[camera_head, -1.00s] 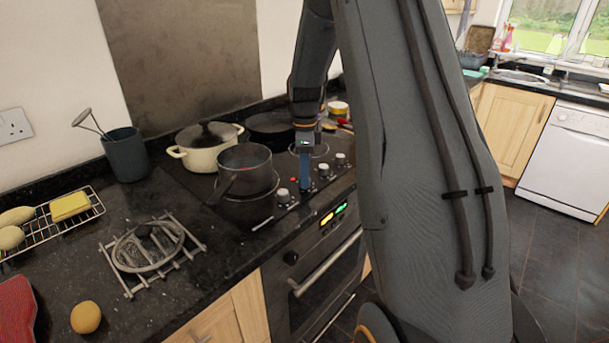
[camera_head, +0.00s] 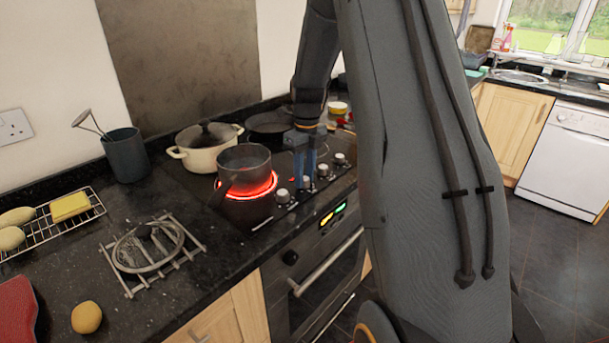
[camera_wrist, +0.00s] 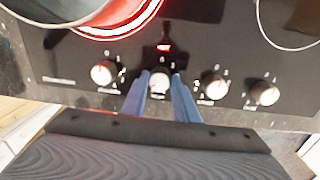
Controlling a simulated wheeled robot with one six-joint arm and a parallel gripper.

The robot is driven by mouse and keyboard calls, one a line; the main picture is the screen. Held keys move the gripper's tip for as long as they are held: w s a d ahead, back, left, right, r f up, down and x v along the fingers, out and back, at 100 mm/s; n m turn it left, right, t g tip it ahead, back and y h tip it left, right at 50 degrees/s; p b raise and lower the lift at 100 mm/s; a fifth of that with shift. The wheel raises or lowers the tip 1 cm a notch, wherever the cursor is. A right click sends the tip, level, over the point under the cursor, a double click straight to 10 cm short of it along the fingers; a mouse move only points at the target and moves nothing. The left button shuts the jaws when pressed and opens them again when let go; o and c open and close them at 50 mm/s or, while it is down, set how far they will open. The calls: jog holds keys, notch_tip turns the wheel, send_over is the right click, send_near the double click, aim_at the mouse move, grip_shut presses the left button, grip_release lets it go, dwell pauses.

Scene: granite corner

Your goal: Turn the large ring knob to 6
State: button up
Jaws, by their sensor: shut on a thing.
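Four-position style aside, the control knobs stand in a row along the front of the black hob (camera_head: 262,222). My gripper (camera_head: 305,178) points down at the row and is shut on the second knob from the left, the held knob (camera_wrist: 160,82). In the wrist view the two blue fingers (camera_wrist: 161,88) sit on its left and right sides. Small white numbers surround the knob, but its exact setting is too small to read. The ring (camera_head: 262,192) under the dark saucepan (camera_head: 244,165) glows red-orange. A red light (camera_wrist: 163,47) shows behind the held knob.
Other knobs stand close by: one on the left (camera_wrist: 102,73) and two on the right, the nearer one (camera_wrist: 214,88). A cream pot (camera_head: 203,155) and a dark pan (camera_head: 268,127) stand behind. A wire trivet (camera_head: 150,262) lies on the worktop at left.

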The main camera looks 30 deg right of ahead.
aim_at(305, 178)
jog(key=shift+m, duration=0.3)
jog(key=o, duration=1.1)
jog(key=shift+c, duration=0.2)
jog(key=shift+r, duration=0.1)
notch_tip(305, 178, up, 8)
jog(key=shift+w+d+f+b, duration=0.1)
jog(key=shift+d+f+b, duration=0.1)
jog(key=shift+b, duration=0.8)
jog(key=shift+a, duration=0.15)
